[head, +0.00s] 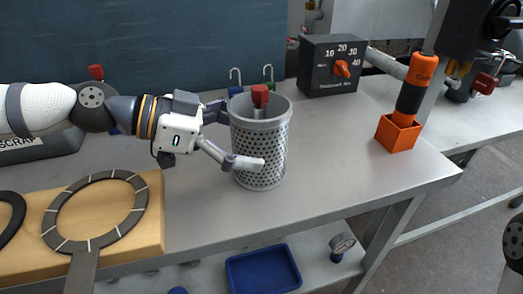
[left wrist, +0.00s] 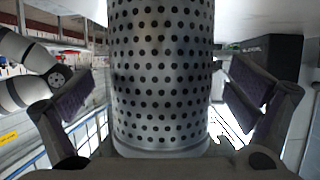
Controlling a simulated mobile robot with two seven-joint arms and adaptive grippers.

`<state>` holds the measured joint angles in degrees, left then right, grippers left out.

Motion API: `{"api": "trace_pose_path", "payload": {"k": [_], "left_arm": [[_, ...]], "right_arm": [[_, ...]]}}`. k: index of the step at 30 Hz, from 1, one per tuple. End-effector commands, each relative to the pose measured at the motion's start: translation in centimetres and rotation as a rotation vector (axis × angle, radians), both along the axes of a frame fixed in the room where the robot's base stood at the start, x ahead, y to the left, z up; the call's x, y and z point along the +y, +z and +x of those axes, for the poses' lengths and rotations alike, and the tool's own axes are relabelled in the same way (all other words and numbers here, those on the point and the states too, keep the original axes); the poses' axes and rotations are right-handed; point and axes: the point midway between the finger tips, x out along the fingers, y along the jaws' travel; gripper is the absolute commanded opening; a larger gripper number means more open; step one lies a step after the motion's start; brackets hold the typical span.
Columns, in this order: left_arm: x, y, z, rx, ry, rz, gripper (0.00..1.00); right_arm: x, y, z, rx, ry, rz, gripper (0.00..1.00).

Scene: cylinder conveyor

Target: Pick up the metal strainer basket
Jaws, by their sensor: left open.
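The metal strainer basket (head: 262,150) is a perforated grey cylinder standing upright on the metal table. A red-topped piece (head: 260,96) sticks up out of its open top. My left gripper (head: 236,132) comes in from the left, with one finger behind the basket's left side and the other in front of it. In the left wrist view the basket (left wrist: 162,75) fills the middle, between the two open fingers (left wrist: 160,100). Gaps show between the basket and both finger pads. My right gripper is not in view.
A black dial box (head: 331,65) stands behind to the right. An orange holder (head: 398,132) with an orange-and-black tool (head: 414,88) stands near the right edge. A wooden board (head: 150,215) with dark rings lies front left. A blue tray (head: 263,270) sits on the lower shelf.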

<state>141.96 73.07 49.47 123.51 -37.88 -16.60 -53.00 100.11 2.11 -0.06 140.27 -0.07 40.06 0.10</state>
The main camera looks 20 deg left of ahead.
Motion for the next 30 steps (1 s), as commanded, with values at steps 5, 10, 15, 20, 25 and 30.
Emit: {"api": "trace_pose_path", "payload": {"k": [5,10,15,20,25,30], "left_arm": [[-1.7,-1.1,1.0,0.005,-0.001,0.001,0.99],[-1.8,-0.9,1.1,0.000,0.001,0.000,0.99],[-1.8,-0.9,1.0,0.000,0.001,0.000,0.68],[-1.8,-0.9,1.0,0.002,0.001,0.000,0.41],[-1.7,-0.9,1.0,0.000,0.001,0.000,0.41],[-1.7,-0.2,1.1,-0.002,0.001,-0.001,0.41]], "right_arm": [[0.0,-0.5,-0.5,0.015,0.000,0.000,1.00],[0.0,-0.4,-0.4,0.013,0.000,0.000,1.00],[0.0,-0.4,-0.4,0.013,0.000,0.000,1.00],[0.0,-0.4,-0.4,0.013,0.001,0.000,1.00],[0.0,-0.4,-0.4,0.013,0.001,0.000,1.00],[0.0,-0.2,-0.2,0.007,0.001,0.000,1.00]]}}
